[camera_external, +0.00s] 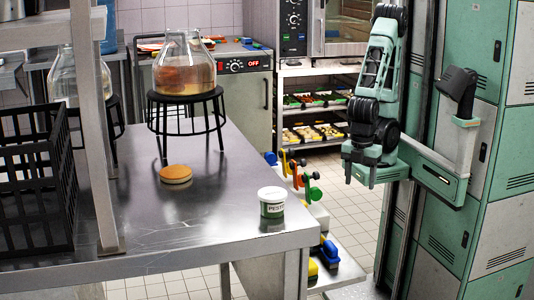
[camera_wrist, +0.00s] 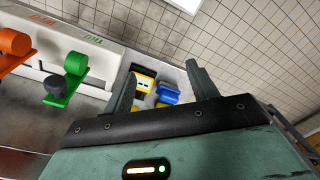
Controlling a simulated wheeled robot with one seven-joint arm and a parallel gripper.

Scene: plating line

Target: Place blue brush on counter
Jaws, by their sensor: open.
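The blue brush (camera_external: 330,250) is low beside the counter's right end, on a light shelf. It also shows in the wrist view (camera_wrist: 168,93), between my two fingers in the picture and beyond them, next to a yellow item (camera_wrist: 144,74). My gripper (camera_external: 360,178) is open and empty, in the air to the right of the counter and well above the brush. It shows in the wrist view (camera_wrist: 160,70) with its fingers apart. The steel counter (camera_external: 190,220) fills the left and middle of the external view.
A pesto tub (camera_external: 272,203) stands near the counter's right edge. An orange-topped disc (camera_external: 176,174) and a glass vessel (camera_external: 185,65) on a black stand (camera_external: 157,128) are further back. Orange (camera_wrist: 14,43) and green (camera_wrist: 75,72) items sit left in the wrist view. The counter's front is clear.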

